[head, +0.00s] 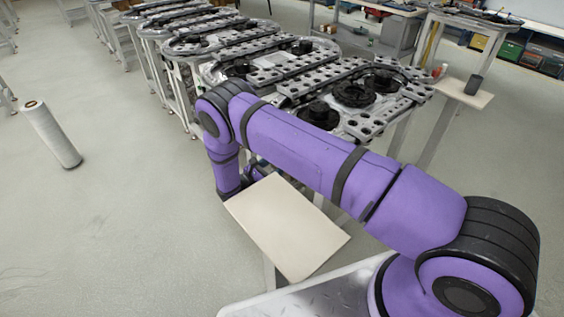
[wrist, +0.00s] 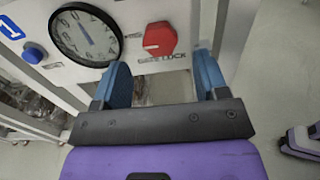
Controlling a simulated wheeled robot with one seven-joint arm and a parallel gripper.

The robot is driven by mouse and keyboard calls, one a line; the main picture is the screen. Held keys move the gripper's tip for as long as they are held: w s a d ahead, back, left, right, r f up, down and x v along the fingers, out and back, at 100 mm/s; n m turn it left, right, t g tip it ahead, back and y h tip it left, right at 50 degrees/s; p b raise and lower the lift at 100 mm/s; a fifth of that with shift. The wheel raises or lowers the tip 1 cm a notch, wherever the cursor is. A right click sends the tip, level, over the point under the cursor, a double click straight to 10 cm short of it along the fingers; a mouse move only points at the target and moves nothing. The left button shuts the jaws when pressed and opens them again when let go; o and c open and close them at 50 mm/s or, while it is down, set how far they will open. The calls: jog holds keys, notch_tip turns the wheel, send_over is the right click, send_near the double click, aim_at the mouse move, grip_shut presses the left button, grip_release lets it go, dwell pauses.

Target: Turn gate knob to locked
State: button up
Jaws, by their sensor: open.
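The red gate knob (wrist: 160,40) is on a pale panel at the top of the wrist view. It has a faceted outline and a short pale mark on its left side. Lettering ending in "LOCK" is printed below it; the rest is too small to read. My gripper (wrist: 162,64) is open, with one blue finger lower left and one lower right of the knob. The space between the fingers is empty, and the knob appears beyond the fingertips. I cannot tell the exact gap. In the head view my own arm hides the knob.
A round gauge (wrist: 85,35) and a blue button (wrist: 33,53) are left of the knob. In the head view, ring track tables (head: 350,95) stand behind my arm. A pale board (head: 285,225) is in front. A white roll (head: 52,135) stands on open floor at left.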

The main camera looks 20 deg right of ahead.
jog(key=shift+x, duration=2.6)
jog(key=shift+c, duration=0.5)
jog(key=c, duration=0.8)
